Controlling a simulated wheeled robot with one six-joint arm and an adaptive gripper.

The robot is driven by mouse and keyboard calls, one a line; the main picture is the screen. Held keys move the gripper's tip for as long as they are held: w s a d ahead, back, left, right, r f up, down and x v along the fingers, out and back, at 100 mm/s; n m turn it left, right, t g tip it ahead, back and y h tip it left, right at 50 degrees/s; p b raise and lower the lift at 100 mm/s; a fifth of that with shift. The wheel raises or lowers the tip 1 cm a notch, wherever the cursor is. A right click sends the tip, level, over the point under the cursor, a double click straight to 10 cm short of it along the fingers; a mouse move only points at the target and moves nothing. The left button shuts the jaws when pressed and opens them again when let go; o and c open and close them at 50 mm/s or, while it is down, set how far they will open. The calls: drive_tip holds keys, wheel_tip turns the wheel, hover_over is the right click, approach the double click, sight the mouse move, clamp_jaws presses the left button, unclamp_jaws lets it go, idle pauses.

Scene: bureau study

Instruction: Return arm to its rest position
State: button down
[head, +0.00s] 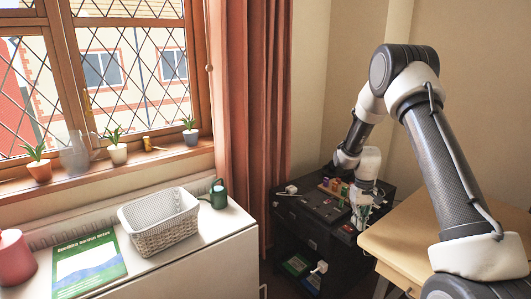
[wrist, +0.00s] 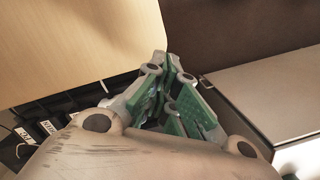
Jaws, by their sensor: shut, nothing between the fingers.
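My arm rises from the lower right in the head view, bends at the top and reaches down toward a black cabinet (head: 292,228). My gripper (head: 362,222) points down near the cabinet's right side, by the wooden desk. Its green-padded fingers (wrist: 172,85) also show in the wrist view, close together with nothing held between them. I cannot tell the exact gap between fingertips and cabinet.
The wooden desk (head: 400,243) is close on the right of the gripper. Small coloured items (head: 335,187) stand on the cabinet. A white woven basket (head: 160,219), a green watering can (head: 218,194) and a book (head: 88,265) are on the white top at left.

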drive_tip(key=s+a+r+t, duration=0.2)
drive_tip(key=s+r+t, duration=0.4)
drive_tip(key=s+r, duration=2.7)
drive_tip(key=shift+r, duration=0.35)
